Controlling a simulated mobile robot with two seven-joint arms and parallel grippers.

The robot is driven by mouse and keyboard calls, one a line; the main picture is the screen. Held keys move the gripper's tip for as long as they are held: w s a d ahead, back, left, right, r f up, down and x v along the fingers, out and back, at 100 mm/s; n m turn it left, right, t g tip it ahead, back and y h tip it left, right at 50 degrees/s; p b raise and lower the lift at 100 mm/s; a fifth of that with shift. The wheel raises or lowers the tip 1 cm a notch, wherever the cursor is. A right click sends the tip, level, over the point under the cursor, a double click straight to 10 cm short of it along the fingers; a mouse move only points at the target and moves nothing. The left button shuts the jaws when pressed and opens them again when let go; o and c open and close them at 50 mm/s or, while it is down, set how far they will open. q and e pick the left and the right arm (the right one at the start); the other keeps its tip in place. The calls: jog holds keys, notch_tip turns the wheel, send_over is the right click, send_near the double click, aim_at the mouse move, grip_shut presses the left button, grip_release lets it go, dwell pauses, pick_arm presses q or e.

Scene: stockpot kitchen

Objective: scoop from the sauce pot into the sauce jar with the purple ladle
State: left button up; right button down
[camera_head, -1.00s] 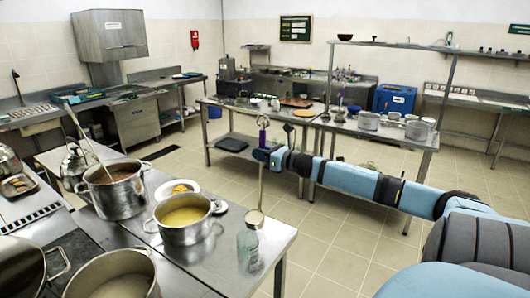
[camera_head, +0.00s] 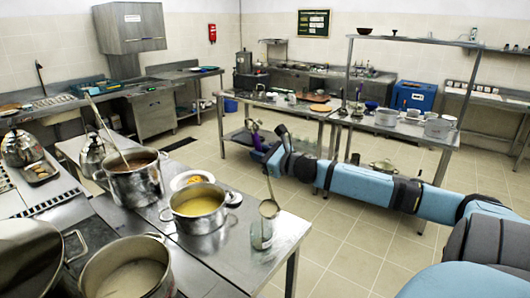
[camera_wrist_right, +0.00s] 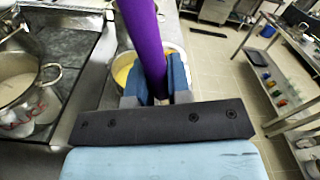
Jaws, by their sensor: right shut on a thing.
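My right gripper (camera_head: 268,158) is shut on the purple handle of the ladle (camera_head: 254,137), seen close in the wrist view (camera_wrist_right: 143,45). The ladle's shaft slants down to its bowl (camera_head: 268,208), which is at the mouth of the clear glass sauce jar (camera_head: 262,234); whether they touch I cannot tell. The jar stands upright near the table's right edge. A steel pot of yellow sauce (camera_head: 198,225) stands left of the jar, its yellow contents partly hidden behind the fingers in the wrist view (camera_wrist_right: 124,70). My left gripper is not in view.
A pot of brown liquid (camera_head: 135,186) with another ladle leaning in it stands behind left. A plate of food (camera_head: 192,180) lies behind the yellow pot. A large pot (camera_head: 128,270) is at front left. Bare steel table (camera_head: 215,262) lies before the jar.

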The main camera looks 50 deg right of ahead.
jog(key=s+a+f+n+b, duration=0.15)
jog(key=a+f+n, duration=0.25)
jog(key=a, duration=0.4)
jog(key=a+f+n+b, duration=0.2)
jog(key=a+f+n, duration=0.25)
jog(key=a, duration=0.35)
jog(key=a+f+n, duration=0.3)
jog(key=f, duration=0.4)
jog(key=a+f+n, duration=0.4)
jog(key=f, duration=0.4)
jog(key=shift+s, duration=0.35)
dwell(0.4)
dwell(0.3)
jog(key=shift+f+n, duration=0.2)
jog(key=shift+n, duration=0.05)
dwell(1.0)
